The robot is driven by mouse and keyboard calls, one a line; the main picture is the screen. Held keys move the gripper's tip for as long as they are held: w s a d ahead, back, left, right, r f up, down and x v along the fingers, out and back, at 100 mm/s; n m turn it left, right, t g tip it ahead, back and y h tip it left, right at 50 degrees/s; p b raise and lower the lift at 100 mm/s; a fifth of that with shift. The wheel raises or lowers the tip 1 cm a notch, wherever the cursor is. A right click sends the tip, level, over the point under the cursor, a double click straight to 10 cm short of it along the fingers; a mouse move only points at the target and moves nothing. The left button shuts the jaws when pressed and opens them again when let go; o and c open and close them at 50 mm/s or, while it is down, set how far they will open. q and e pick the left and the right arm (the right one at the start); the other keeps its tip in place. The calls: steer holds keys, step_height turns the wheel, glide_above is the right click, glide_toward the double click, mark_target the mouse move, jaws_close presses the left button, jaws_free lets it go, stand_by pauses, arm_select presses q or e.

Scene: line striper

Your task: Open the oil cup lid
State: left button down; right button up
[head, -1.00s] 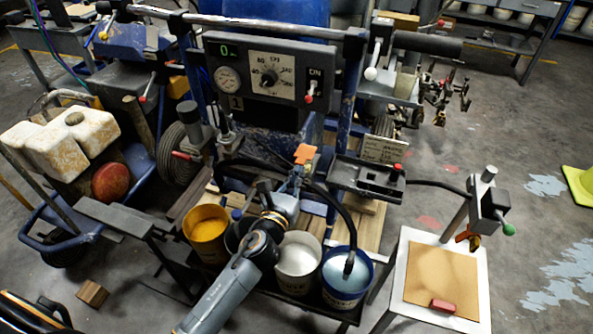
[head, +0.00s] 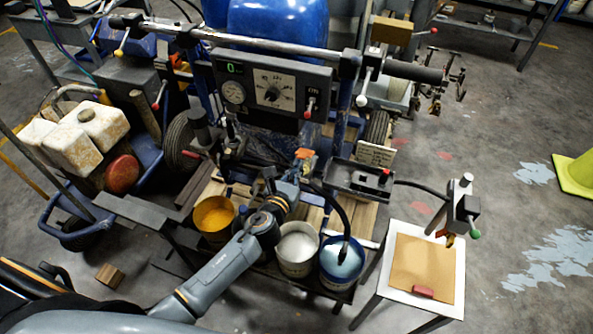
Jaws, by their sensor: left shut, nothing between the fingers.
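The line striper's front, with its control panel (head: 273,90), stands in the middle of the head view. I cannot make out the oil cup or its lid for certain; the small parts low on the machine are partly hidden by my left arm. My left gripper (head: 268,178) is shut and empty, with its dark fingers among the hoses and fittings below the panel, left of an orange piece (head: 304,153). I cannot tell whether it touches anything. My right gripper is not in view.
A black hose curves down into the blue-rimmed bucket. A small white table (head: 395,309) stands at right, with open floor beyond.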

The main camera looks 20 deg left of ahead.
mark_target(299, 157)
arm_select(q)
steer(key=r+p, duration=0.1)
steer(key=w+r+p, duration=0.1)
steer(key=r+p, duration=0.1)
steer(key=shift+w+r, duration=0.1)
steer(key=shift+w, duration=0.1)
steer(key=w+r+p, duration=0.2)
steer(key=shift+w+d+r+p, duration=0.1)
steer(key=shift+w+r+p, duration=0.15)
steer(key=shift+w+p, duration=0.15)
steer(key=shift+w+r+p, duration=0.35)
steer(key=shift+w, duration=0.45)
steer(key=shift+w+r, duration=0.1)
